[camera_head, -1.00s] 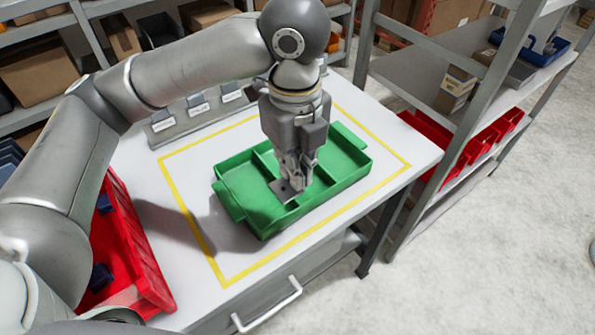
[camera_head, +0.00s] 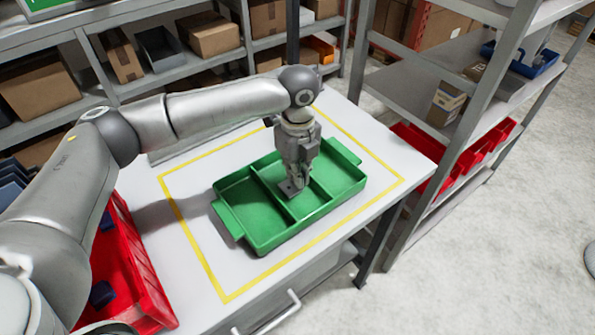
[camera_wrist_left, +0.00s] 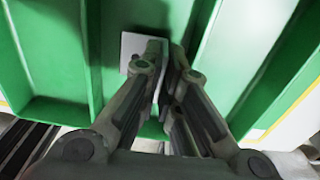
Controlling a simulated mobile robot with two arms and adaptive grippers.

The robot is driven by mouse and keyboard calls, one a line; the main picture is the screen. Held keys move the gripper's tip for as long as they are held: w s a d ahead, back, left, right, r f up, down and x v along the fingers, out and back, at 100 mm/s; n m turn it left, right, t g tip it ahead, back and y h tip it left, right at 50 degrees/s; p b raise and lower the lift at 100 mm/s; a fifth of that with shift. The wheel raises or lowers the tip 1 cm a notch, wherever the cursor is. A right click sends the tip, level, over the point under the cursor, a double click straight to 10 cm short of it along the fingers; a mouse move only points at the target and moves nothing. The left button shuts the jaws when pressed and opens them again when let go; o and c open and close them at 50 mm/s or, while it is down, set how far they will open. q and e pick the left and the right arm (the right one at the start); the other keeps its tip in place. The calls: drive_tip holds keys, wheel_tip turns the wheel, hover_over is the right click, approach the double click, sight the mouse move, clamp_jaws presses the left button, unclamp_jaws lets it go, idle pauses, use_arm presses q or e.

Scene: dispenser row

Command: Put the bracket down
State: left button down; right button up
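The bracket (camera_wrist_left: 135,52) is a small pale grey metal piece; one flat flange shows beside my left finger in the left wrist view. My left gripper (camera_head: 292,186) is shut on it, with the fingers pointing down into the green tray. In the wrist view the fingertips (camera_wrist_left: 164,62) hide part of the bracket. The green tray (camera_head: 266,246) has divider walls and end handles, and lies inside a yellow outline on the white table. The bracket is at the middle compartment, close to the left divider. I cannot tell whether it touches the floor. My right gripper is out of view.
A red bin (camera_head: 142,268) with dark blue pieces stands at the table's left edge. Shelves with cardboard boxes (camera_head: 208,34) stand behind, and a metal rack (camera_head: 470,110) with red bins stands at right. The table (camera_head: 190,290) is clear around the tray.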

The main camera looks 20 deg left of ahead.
use_arm(q)
drive_tip(key=shift+f, duration=0.45)
drive_tip(key=c, duration=1.9)
unclamp_jaws()
wheel_tip(320, 180, up, 12)
drive_tip(key=shift+r+b, duration=0.1)
drive_tip(key=shift+b, duration=0.7)
